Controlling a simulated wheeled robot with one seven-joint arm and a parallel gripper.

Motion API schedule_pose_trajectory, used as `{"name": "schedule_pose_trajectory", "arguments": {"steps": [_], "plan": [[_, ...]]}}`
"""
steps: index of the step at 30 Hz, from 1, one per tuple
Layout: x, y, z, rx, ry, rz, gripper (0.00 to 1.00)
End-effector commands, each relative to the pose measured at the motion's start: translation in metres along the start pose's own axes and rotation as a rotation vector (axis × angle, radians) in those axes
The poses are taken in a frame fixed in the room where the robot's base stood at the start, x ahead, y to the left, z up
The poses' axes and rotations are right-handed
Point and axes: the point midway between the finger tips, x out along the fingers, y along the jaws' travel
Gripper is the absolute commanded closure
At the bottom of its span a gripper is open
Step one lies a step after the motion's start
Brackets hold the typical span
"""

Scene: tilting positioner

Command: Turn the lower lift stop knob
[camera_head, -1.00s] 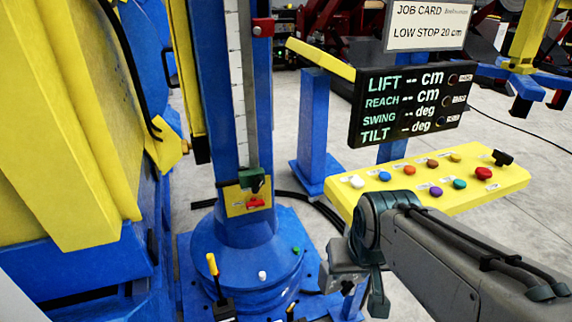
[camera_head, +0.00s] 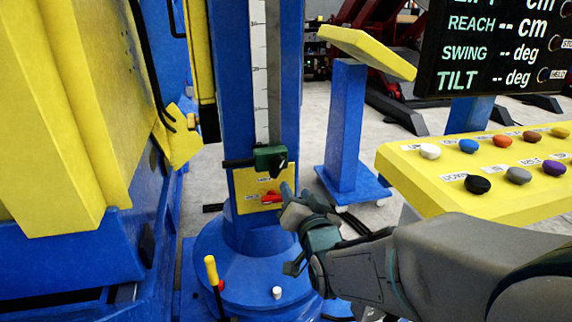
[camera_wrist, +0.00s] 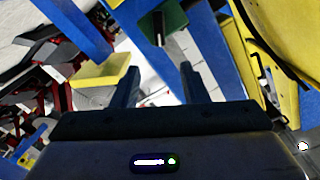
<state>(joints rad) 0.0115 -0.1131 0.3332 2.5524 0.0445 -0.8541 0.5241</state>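A green stop block (camera_head: 270,157) with a dark knob sits low on the scale of the blue column (camera_head: 234,60). I take it for the lower lift stop. In the wrist view the green block (camera_wrist: 176,22) shows beyond the fingers, with the knob (camera_wrist: 158,28) as a short dark cylinder. My gripper (camera_head: 290,200) is just below and right of the block, in front of the column, apart from the knob. In the wrist view my gripper's (camera_wrist: 157,78) two fingers are spread with nothing between them. The fingertips are partly hard to make out in the head view.
A yellow plate (camera_head: 245,186) with a red handle (camera_head: 272,196) lies just under the block, close to my gripper. A yellow button console (camera_head: 425,180) stands at right below a black display (camera_head: 490,50). A yellow-handled lever (camera_head: 211,270) rises at the column's base.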

Motion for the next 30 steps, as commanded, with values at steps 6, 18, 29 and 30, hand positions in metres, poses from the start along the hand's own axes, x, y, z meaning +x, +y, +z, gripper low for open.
{"name": "schedule_pose_trajectory", "arguments": {"steps": [6, 18, 29, 30], "plan": [[0.007, 0.002, -0.004, 0.011, 0.020, -0.005, 0.60], [0.049, 0.004, -0.003, 0.010, 0.021, -0.003, 0.60], [0.116, 0.002, -0.004, 0.010, 0.021, -0.005, 0.60], [0.121, 0.002, -0.004, 0.010, 0.020, -0.005, 0.60]]}}
